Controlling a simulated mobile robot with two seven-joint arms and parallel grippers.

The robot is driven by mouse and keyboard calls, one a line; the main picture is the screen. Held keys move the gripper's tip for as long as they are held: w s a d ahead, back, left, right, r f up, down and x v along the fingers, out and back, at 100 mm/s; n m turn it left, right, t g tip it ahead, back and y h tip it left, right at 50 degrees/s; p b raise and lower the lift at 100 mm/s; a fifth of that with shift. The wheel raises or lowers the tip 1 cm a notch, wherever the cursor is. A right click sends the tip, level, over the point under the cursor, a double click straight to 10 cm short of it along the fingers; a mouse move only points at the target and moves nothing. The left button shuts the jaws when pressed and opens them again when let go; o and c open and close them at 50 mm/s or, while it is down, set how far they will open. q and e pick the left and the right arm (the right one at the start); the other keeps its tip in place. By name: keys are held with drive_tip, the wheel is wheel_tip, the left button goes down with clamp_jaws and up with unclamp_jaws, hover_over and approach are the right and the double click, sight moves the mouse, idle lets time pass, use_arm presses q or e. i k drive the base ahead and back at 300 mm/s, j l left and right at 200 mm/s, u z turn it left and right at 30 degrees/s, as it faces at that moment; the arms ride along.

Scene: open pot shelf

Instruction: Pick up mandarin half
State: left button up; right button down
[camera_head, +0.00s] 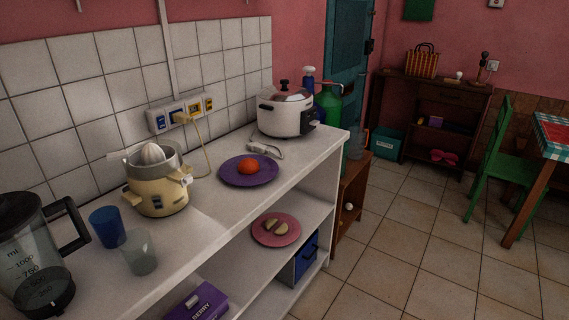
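An orange-red mandarin piece (248,166) lies on a purple plate (234,178) on the white counter top. I cannot tell whether it is a half or whole. A cream citrus juicer (159,197) with a white cone stands left of the purple plate. Neither of my grippers is in view.
A blue cup (107,227), a clear cup (139,253) and a measuring jug (34,260) stand at the counter's near left. A white rice cooker (286,113) stands at the far end. A cord hangs from the wall sockets (181,112). Tiled floor (410,250) lies open to the right.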

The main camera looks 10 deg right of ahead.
sight(248, 165)
drive_tip(key=i+l+u, duration=0.1)
drive_tip(key=u, duration=0.65)
drive_tip(key=i+l+u, duration=0.1)
drive_tip(key=l+u, duration=0.15)
drive_tip(key=l, duration=0.15)
drive_tip(key=l+u, duration=0.25)
drive_tip(key=l, duration=0.15)
drive_tip(key=l+u, duration=0.25)
drive_tip(key=l, duration=0.5)
drive_tip(key=l+u, duration=0.15)
drive_tip(key=l, duration=1.45)
